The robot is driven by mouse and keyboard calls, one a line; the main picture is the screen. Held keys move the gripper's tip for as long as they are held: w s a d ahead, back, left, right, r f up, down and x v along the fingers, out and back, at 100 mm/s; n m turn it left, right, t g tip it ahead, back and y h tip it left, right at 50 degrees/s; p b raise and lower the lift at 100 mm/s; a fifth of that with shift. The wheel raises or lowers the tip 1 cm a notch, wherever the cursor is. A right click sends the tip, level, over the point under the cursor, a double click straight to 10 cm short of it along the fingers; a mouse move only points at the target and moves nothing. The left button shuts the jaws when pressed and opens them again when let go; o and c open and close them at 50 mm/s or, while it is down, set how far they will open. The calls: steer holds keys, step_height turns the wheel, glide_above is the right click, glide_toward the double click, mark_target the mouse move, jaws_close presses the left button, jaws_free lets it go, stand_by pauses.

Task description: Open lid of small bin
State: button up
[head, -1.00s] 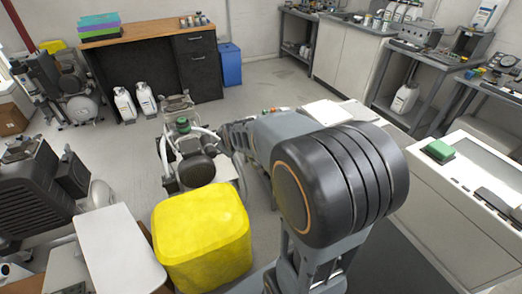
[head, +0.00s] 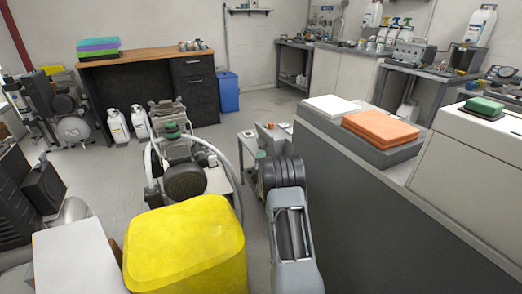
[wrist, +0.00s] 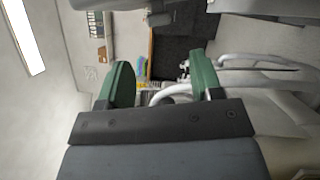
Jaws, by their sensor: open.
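A blue bin (head: 227,92) stands on the floor against the back wall, right of the dark workbench; its top looks closed, but it is too small to tell its lid clearly. A yellow box-shaped container (head: 186,246) with a closed, rounded top is close in front of me. My gripper is open and empty in the wrist view (wrist: 160,78), its two green fingers wide apart. It is well short of the blue bin and touches nothing visible.
A compressor with a white hose (head: 182,170) stands ahead, and its hose also shows near my fingers (wrist: 176,91). A dark grey counter with orange cloths (head: 380,128) is close on the right. Open floor (head: 228,125) lies before the workbench (head: 148,90).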

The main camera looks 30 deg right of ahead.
mark_target(260, 145)
steer(key=b+x, duration=0.2)
steer(key=x, duration=0.8)
steer(key=shift+w, duration=0.25)
steer(key=shift+c, duration=0.3)
jaws_close()
